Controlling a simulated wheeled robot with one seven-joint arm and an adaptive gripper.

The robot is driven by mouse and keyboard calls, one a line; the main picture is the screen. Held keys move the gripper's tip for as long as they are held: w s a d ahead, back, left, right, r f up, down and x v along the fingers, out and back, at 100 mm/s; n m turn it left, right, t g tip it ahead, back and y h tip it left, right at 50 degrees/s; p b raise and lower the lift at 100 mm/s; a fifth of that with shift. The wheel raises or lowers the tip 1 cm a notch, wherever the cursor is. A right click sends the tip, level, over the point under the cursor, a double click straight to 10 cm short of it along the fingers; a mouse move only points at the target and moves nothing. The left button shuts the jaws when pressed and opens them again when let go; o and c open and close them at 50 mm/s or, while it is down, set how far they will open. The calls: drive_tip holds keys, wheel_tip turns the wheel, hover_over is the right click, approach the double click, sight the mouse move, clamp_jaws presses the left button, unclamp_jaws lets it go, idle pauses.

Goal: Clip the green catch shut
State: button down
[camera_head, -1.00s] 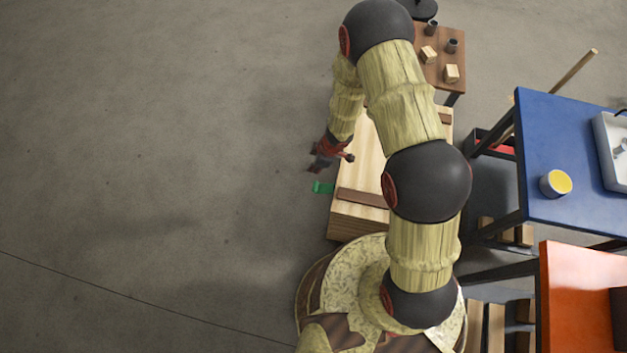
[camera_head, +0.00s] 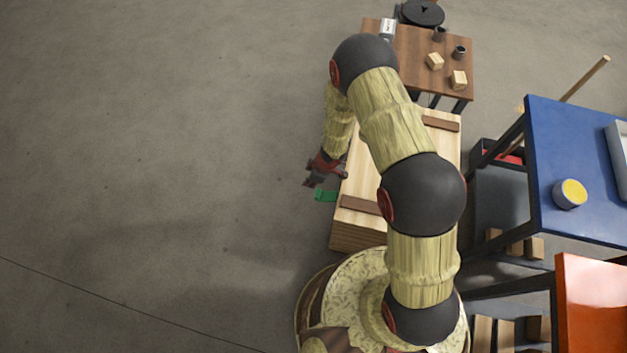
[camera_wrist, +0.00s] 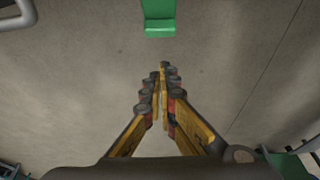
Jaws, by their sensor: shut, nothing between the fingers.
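The green catch (camera_head: 325,195) sticks out from the left side of a pale wooden crate (camera_head: 357,225), near the crate's front end. In the wrist view the catch (camera_wrist: 159,18) hangs at the top middle, with its lower lip showing and its upper part cut off by the picture edge. My gripper (camera_head: 312,182) is beside the crate's left side, just behind the catch in the head view. In the wrist view my gripper (camera_wrist: 163,75) is shut and empty, its fingertips below the catch with a visible gap. I cannot tell the catch's exact angle.
A brown table (camera_head: 412,62) with small blocks and cups stands behind the crate. A blue table (camera_head: 580,140) with a yellow-topped cup (camera_head: 570,194) and an orange table (camera_head: 590,300) stand to the right. The floor left of the crate is clear.

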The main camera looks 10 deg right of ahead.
sight(326, 195)
drive_tip(key=f, duration=0.1)
drive_tip(key=d+f+b, duration=0.1)
drive_tip(key=f, duration=0.1)
drive_tip(key=f+b, duration=0.1)
drive_tip(key=shift+s+d+f, duration=0.15)
drive_tip(key=shift+s+d, duration=0.15)
drive_tip(key=shift+p, duration=0.35)
